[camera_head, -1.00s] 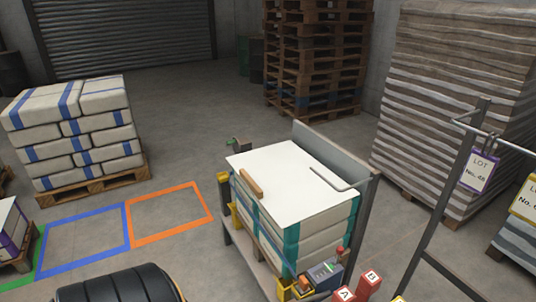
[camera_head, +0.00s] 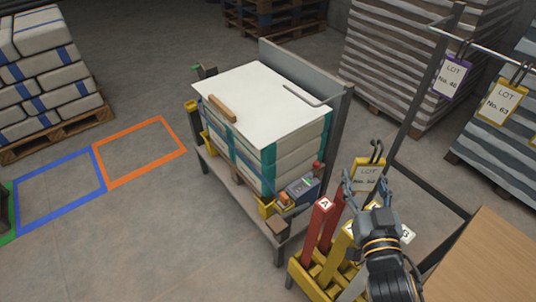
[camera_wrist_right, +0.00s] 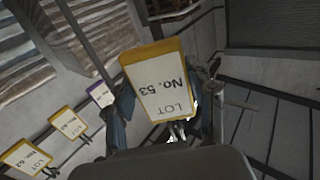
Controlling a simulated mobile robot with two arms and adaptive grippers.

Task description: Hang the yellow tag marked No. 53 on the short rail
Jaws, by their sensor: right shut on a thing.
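The yellow-framed tag marked No. 53 (camera_head: 368,177) is held up in my right gripper (camera_head: 364,192), with its dark hook loops upward. In the right wrist view the tag (camera_wrist_right: 160,88) sits between the two fingers, its print upside down. A metal rail (camera_head: 480,46) on a dark post is at the upper right; a purple-framed tag No. 46 (camera_head: 451,77) and a yellow tag that reads No. 63 (camera_head: 501,101) hang from it. My right gripper is below and left of this rail, apart from it. My left gripper is out of view.
A stand with red and yellow upright parts (camera_head: 322,222) is just left of my right gripper. A bench bearing sacks under a white sheet (camera_head: 265,95) stands further left. A wooden tabletop (camera_head: 492,262) is at the lower right. Pallets of sacks stand behind the rail.

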